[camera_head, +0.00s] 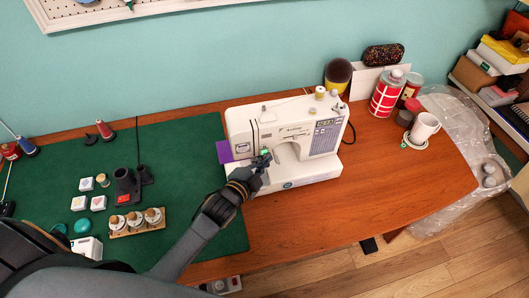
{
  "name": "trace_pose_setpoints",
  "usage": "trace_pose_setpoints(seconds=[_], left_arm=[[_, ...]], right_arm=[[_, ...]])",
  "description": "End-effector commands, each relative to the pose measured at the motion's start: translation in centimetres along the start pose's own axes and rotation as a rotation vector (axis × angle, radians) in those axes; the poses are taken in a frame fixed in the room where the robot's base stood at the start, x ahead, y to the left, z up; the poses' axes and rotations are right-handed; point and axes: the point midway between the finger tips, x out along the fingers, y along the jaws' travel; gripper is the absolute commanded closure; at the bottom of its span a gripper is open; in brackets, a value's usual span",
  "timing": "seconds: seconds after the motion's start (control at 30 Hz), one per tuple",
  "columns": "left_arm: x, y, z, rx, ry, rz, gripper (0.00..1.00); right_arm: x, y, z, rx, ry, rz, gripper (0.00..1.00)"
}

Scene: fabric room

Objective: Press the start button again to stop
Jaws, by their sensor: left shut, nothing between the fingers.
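A white sewing machine (285,130) stands upright on the wooden table, partly over the edge of the green mat. A small green-lit button (265,152) shows on its front, left of the middle. My left gripper (264,160) is shut and empty, with its fingertips right at the machine's front just below the green light. I cannot tell whether the tips touch the button. A piece of purple fabric (224,152) sticks out at the machine's left side. The gripper and forearm hide part of the machine's lower left front. My right gripper is not in view.
The green cutting mat (190,150) holds thread spools, small white boxes, a black holder and a wooden spool rack (137,222). The table front right of the machine is clear.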

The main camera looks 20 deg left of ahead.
Motion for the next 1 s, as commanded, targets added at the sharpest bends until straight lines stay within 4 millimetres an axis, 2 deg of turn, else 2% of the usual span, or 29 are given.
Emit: trace_pose_setpoints(seconds=[0.57, 1.0], left_arm=[[-1.0, 0.7, -0.7, -0.002, 0.000, 0.001, 1.00], [-4.0, 2.9, -3.0, -0.004, 0.000, 0.001, 1.00]], right_arm=[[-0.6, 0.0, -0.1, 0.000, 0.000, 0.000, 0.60], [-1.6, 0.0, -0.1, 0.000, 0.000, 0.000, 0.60]])
